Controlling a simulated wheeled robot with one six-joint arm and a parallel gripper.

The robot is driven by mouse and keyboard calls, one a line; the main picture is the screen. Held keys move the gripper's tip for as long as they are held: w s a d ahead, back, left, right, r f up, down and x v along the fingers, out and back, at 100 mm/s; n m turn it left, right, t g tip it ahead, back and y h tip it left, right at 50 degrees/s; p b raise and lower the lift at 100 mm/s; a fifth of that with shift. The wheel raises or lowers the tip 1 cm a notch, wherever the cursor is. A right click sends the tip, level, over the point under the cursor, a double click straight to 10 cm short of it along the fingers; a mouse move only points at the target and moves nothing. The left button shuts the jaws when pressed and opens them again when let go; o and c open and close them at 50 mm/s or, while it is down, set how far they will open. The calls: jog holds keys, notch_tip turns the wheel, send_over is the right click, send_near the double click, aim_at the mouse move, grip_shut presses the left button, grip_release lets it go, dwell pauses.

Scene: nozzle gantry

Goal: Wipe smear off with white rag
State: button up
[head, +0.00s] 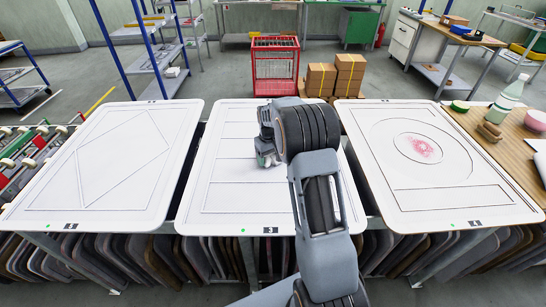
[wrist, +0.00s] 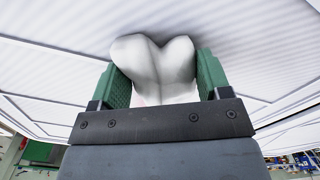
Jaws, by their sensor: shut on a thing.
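My gripper (head: 266,157) is over the middle white panel (head: 222,205), left of the arm. In the wrist view its green fingers (wrist: 156,75) are shut on a bunched white rag (wrist: 153,62). The rag has a faint pink tint low down near the fingers. It is close to the white panel surface; I cannot tell if it touches. A pink-red smear (head: 423,148) lies inside the circle on the right white panel (head: 440,187), well apart from my gripper. My arm hides part of the middle panel.
The left white panel (head: 115,160) shows no smear. A wooden side table (head: 497,142) at the far right holds a bottle (head: 504,102), a brush (head: 489,131) and green round items. A red cart (head: 275,68) and cardboard boxes (head: 337,78) stand behind the panels.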

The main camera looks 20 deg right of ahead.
aim_at(270, 169)
jog(key=shift+w+d+p, duration=0.65)
jog(key=shift+w+d, duration=0.05)
jog(key=shift+w, duration=0.9)
jog(key=shift+w+d+p, duration=0.7)
jog(key=shift+w+d, duration=0.05)
jog(key=shift+w, duration=0.9)
jog(key=shift+w+d+p, duration=0.65)
jog(key=shift+w+d, duration=0.05)
jog(key=shift+w, duration=0.9)
jog(key=shift+s, duration=0.1)
jog(key=shift+s+a+f+b, duration=0.1)
jog(key=shift+s+a+b, duration=0.3)
jog(key=shift+s, duration=0.35)
jog(key=shift+s+a+b, duration=0.3)
jog(key=shift+s+b, duration=0.15)
jog(key=shift+s, duration=0.25)
jog(key=shift+s+a+f+b, duration=0.1)
jog(key=shift+s+a+b, duration=0.3)
jog(key=shift+s, duration=0.35)
jog(key=shift+s+a+r+b, duration=0.1)
jog(key=shift+s+a+b, duration=0.45)
jog(key=shift+s, duration=0.95)
jog(key=shift+s+a+r+b, duration=0.1)
jog(key=shift+s+a+b, duration=0.2)
jog(key=shift+s+a, duration=0.8)
jog(key=shift+s+a+b, duration=0.2)
jog(key=shift+s+b, duration=0.25)
jog(key=shift+s, duration=1.4)
jog(key=shift+r, duration=0.1)
